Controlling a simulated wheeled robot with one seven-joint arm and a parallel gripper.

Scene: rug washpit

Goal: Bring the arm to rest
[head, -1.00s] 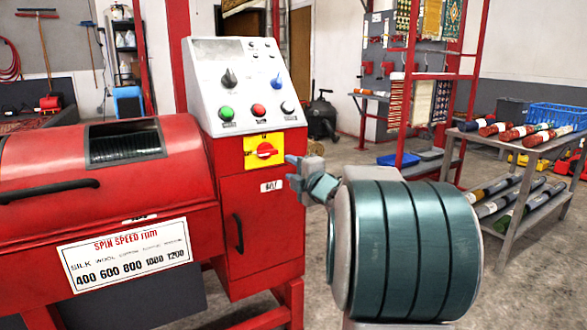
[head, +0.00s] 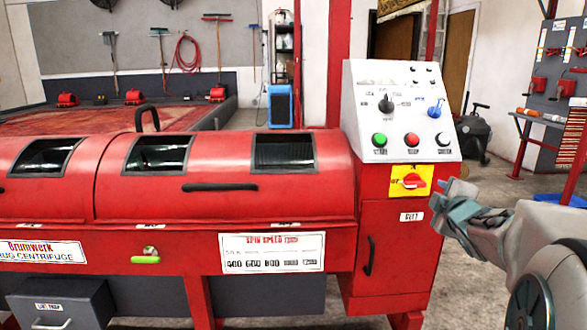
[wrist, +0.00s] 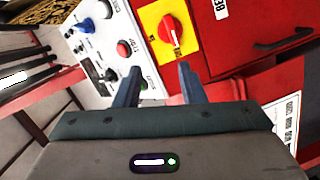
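My gripper (head: 450,193) is at the right in the head view, in front of the red cabinet of the rug centrifuge (head: 75,190). In the wrist view my gripper (wrist: 159,72) has its two fingers apart with nothing between them. A red rotary switch (head: 413,181) on a yellow plate is just left of the fingertips in the head view. In the wrist view the switch (wrist: 170,28) is beyond the fingertips, and a gap to it cannot be judged. My arm fills the lower right of the head view.
A door handle (head: 369,256) sits below the switch. A blue container (head: 280,106) stands behind the machine. Concrete floor shows to the right of the cabinet.

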